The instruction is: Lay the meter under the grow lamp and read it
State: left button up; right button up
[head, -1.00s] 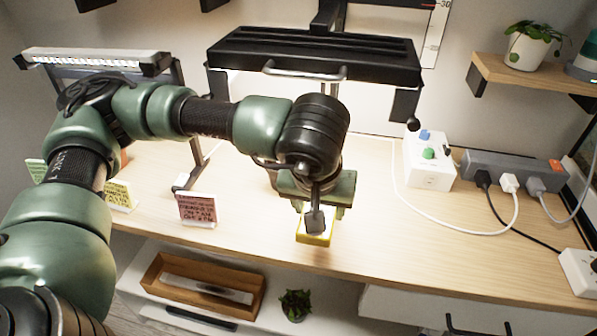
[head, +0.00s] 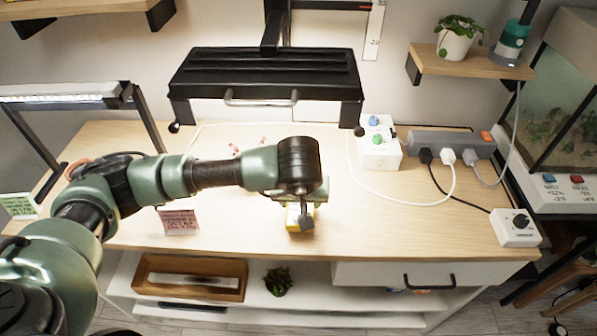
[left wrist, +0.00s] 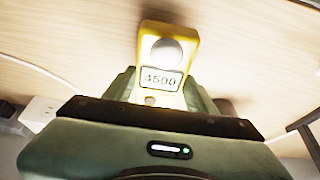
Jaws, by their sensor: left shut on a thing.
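The yellow meter (head: 293,224) is near the front edge of the wooden bench, below and in front of the black grow lamp (head: 265,78). My left gripper (head: 302,208) is shut on it and partly hides it in the head view. In the left wrist view the meter (left wrist: 148,38) sits between the fingers of my left gripper (left wrist: 160,88). It has a round pale dome, and its display (left wrist: 161,79) reads 4500. I cannot tell whether the meter touches the bench. My right gripper is not in view.
A pink note card (head: 180,221) stands left of the meter. A white box with blue and green knobs (head: 378,150), a grey power strip (head: 450,143) and cables lie at right. A second lamp (head: 65,95) stands at left. Bench right of the meter is clear.

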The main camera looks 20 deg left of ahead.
pick_arm(q)
jog(key=w, duration=0.2)
jog(key=w+a, duration=0.1)
jog(key=w, duration=0.3)
jog(key=shift+a, duration=0.35)
jog(key=w, duration=0.1)
jog(key=w+b, duration=0.1)
jog(key=w+a+f, duration=0.1)
jog(key=shift+w+f, duration=0.1)
jog(key=shift+f, duration=0.2)
jog(key=shift+f+b, duration=0.2)
jog(key=shift+b, duration=0.3)
jog(key=o, duration=1.5)
jog(key=shift+r, duration=0.1)
